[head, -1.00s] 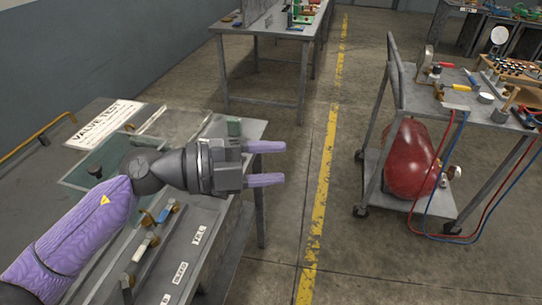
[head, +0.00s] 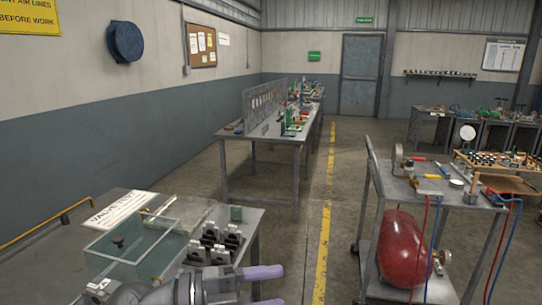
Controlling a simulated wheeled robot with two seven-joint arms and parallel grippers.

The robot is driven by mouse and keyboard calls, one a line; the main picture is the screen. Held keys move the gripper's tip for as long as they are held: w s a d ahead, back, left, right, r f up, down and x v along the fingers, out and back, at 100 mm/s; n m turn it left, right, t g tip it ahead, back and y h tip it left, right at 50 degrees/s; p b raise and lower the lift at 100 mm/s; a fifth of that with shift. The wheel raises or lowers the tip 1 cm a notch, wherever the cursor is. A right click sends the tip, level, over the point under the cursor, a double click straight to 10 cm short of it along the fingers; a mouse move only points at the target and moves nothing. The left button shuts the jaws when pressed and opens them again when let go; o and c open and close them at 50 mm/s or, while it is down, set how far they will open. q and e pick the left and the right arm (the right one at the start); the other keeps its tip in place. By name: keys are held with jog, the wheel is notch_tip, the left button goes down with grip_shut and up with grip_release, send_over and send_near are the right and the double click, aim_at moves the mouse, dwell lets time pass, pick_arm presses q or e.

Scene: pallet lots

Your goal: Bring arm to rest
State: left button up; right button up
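My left gripper (head: 276,286) is at the bottom edge of the head view, in front of the valve test bench (head: 250,225). Its two pale purple fingers are apart with nothing seen between them; the lower finger is partly cut off by the frame. Most of my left arm is below the frame. My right gripper is not in view.
On the bench stand a clear tank (head: 125,250), several dark metal blocks (head: 215,243) and a VALVE TEST sign (head: 120,210). At the right is a cart (head: 440,195) with a red cylinder (head: 402,248) on its lower shelf. Floor with a yellow line (head: 323,245) lies between.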

pick_arm(q)
jog(key=w+a+n+t+y, duration=0.4)
jog(key=a+n+t+y, duration=0.2)
jog(key=n+t, duration=1)
jog(key=s+a+f+n+g+y, duration=0.2)
jog(key=a+f+n+g+y, duration=0.15)
jog(key=f+n+y, duration=0.2)
jog(key=s+a+f+n+g+y, duration=0.2)
jog(key=a+f+n+y, duration=0.2)
jog(key=f+n+y, duration=0.15)
jog(key=s+f+g, duration=0.6)
jog(key=s, duration=0.3)
jog(key=s+f+g, duration=0.6)
jog(key=s, duration=0.4)
notch_tip(320, 180, down, 17)
jog(key=s, duration=0.2)
jog(key=s+a+f+g, duration=0.2)
jog(key=s+a+f, duration=0.2)
jog(key=s+f, duration=0.7)
jog(key=s, duration=0.2)
jog(key=shift+s+f, duration=0.3)
jog(key=shift+f, duration=0.1)
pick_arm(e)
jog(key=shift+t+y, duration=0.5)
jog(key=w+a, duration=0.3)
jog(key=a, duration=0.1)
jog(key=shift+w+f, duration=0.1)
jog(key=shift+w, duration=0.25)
